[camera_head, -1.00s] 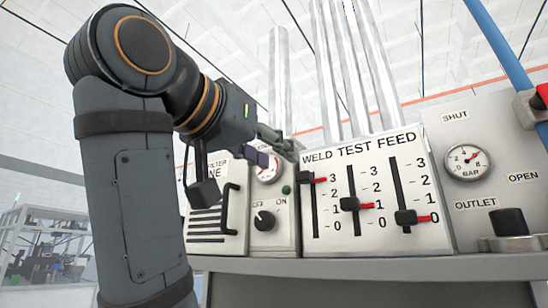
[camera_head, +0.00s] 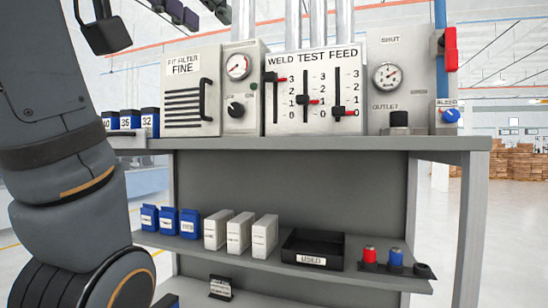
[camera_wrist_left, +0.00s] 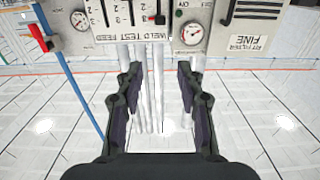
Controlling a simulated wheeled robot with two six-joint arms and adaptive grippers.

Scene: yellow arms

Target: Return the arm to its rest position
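My left arm (camera_head: 62,110) fills the left edge of the head view. Its left gripper (camera_head: 197,12) shows only partly, at the top edge, above the filter panel. In the wrist view, which is upside down, the left gripper (camera_wrist_left: 157,70) has its two fingers wide apart with nothing between them. The weld test feed panel (camera_head: 325,62) has three sliders: left at 3, middle at 1, right at 0. The gripper appears apart from the panels. My right gripper is in neither view.
The bench's grey top (camera_head: 300,143) carries the filter panel (camera_head: 193,90), a gauge and dial panel (camera_head: 238,85) and the outlet panel (camera_head: 389,75). The lower shelf holds blue boxes, white boxes and a black USED tray (camera_head: 312,248). Open floor lies at right.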

